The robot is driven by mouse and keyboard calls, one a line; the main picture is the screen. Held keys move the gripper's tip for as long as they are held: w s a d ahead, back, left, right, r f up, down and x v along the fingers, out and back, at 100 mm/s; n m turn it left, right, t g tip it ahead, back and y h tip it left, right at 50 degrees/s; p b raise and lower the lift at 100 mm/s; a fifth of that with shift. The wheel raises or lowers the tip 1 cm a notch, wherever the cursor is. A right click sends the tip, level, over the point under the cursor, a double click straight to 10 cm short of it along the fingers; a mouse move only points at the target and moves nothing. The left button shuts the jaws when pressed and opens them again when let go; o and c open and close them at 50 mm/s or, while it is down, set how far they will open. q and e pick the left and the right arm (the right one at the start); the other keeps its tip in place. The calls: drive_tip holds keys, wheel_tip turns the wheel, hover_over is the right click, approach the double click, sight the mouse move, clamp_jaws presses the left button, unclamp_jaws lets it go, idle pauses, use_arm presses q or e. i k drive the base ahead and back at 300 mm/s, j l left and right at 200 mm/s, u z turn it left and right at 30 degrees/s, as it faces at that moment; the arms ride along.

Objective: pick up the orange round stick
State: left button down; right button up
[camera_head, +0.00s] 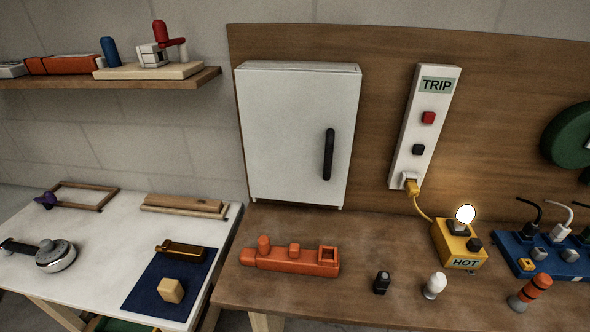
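An orange round stick (532,289) with a dark band is at the right front of the brown wooden bench (400,268). It is tilted, its upper end leaning right. Its lower end is at a small light-coloured piece on the bench top; I cannot tell if it sits in it or is joined to it. Another orange-red item (300,262), a long block with a round peg at its left and a square opening at its right, lies further left on the bench. Neither of my grippers is in view.
A small black piece (381,283) and a white knob (435,285) stand left of the stick. Behind are a yellow HOT box (460,249) with a lit bulb and a blue power strip (543,258) with cables. A white cabinet (295,135) hangs above.

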sight(519, 302)
drive_tip(key=z, duration=1.75)
